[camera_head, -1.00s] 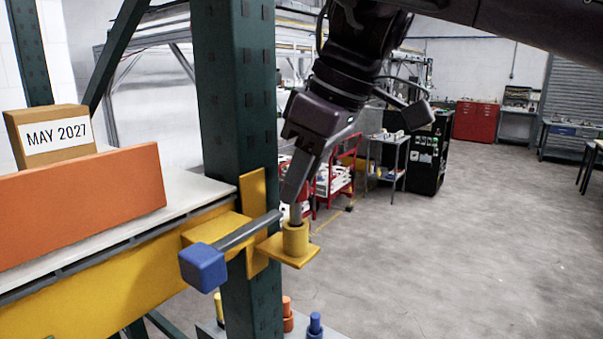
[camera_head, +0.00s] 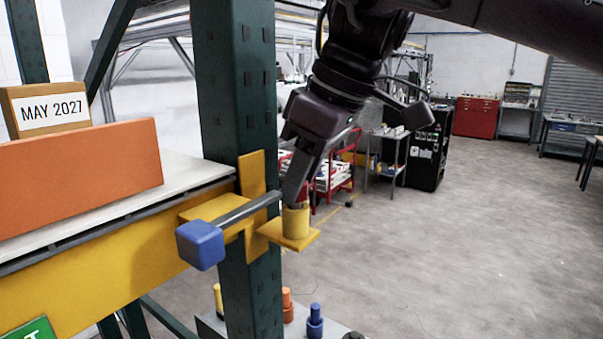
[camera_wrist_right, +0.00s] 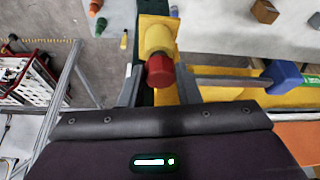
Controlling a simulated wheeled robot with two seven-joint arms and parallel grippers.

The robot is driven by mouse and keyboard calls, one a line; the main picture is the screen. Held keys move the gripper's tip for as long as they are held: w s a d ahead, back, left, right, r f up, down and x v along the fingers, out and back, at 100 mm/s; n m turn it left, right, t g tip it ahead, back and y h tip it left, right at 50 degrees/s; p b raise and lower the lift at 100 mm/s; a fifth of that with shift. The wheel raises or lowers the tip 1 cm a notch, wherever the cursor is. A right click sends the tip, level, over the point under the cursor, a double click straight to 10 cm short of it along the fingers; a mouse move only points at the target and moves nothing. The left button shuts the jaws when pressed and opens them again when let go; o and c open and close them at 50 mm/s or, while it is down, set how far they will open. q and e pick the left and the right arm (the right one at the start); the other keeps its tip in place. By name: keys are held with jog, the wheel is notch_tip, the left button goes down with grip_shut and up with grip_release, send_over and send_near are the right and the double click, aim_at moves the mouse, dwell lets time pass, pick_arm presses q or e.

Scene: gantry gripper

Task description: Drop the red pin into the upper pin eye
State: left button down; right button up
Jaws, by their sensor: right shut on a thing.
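My right gripper (camera_head: 295,188) is just above the upper pin eye, a yellow collar (camera_head: 296,222) on a yellow plate beside the green post. In the right wrist view the gripper (camera_wrist_right: 160,82) is shut on the red pin (camera_wrist_right: 160,72), with a finger on each side of its red head. The yellow collar (camera_wrist_right: 158,38) shows directly beyond the head. In the head view the fingers hide most of the pin. I cannot tell how deep its shaft sits in the collar. My left gripper is not in view.
A grey bar with a blue block end (camera_head: 201,244) sticks out close to the collar. The yellow beam (camera_head: 120,265) carries a white shelf with an orange board (camera_head: 80,178) and a dated box (camera_head: 47,108). Blue and orange pins (camera_head: 315,322) stand below. The right side floor is clear.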

jog(key=shift+f+b, duration=0.45)
jog(key=shift+f, duration=0.2)
jog(key=o, duration=0.9)
jog(key=shift+o, duration=0.7)
jog(key=shift+d, duration=0.1)
jog(key=shift+w+f, duration=0.1)
jog(key=shift+w, duration=0.05)
jog(key=p+v, duration=0.2)
jog(key=v, duration=0.6)
jog(key=shift+p, duration=0.4)
